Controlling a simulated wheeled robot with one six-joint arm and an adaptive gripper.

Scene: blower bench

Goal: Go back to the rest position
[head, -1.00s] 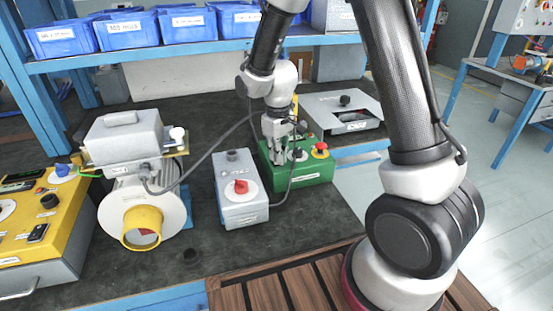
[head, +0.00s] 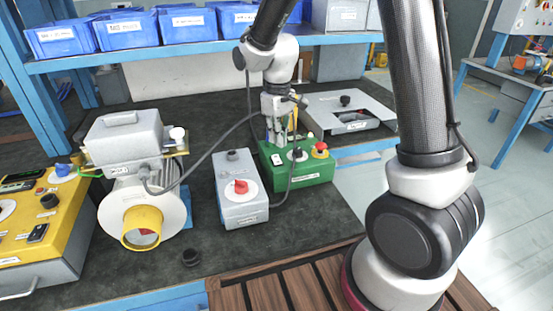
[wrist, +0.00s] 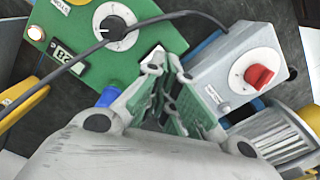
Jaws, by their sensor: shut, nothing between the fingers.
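My gripper (head: 280,138) is shut and empty. In the head view it points down just above the back left part of the green control box (head: 312,170). I cannot tell whether the fingertips touch the box. In the wrist view my gripper (wrist: 172,88) lies between the green box (wrist: 105,30) with its round dial and the grey switch box (wrist: 235,60) with a red knob. The grey switch box (head: 240,205) stands to the left of the green box in the head view. A red emergency button (head: 320,148) sits on the green box.
A blower (head: 140,205) with a yellow outlet stands on the bench at left. A dark cable (head: 215,146) runs from it past my gripper. A shelf with blue bins (head: 188,25) spans the back. A grey panel box (head: 350,112) stands to the right behind.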

